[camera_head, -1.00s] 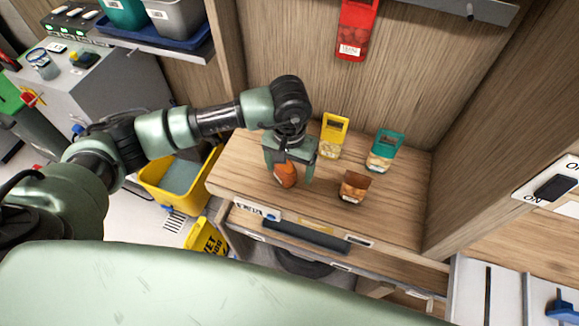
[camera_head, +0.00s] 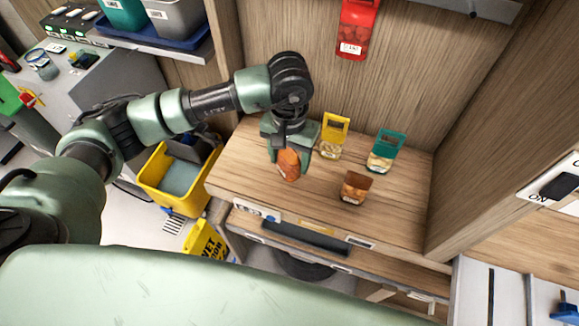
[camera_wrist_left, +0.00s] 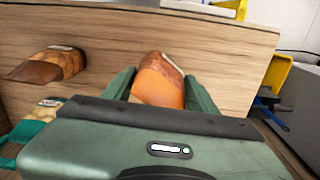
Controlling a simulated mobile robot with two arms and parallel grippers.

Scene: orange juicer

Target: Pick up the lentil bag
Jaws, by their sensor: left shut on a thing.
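An orange-brown bag (camera_head: 289,163), which looks like the lentil bag, is held between the fingers of my left gripper (camera_head: 289,156). In the left wrist view the bag (camera_wrist_left: 160,82) stands between the two green fingers (camera_wrist_left: 163,92), its lower part hidden behind the gripper body. The gripper is shut on it, and the bag appears to be a little above the wooden counter (camera_head: 240,165). Its label cannot be read. My right gripper is not in view.
A brown bag (camera_head: 354,187) stands to the right of the held bag. A yellow-topped bag (camera_head: 333,136) and a teal-topped bag (camera_head: 383,151) stand behind. A red bag (camera_head: 354,28) hangs on the back wall. A yellow bucket (camera_head: 160,192) is left of the counter.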

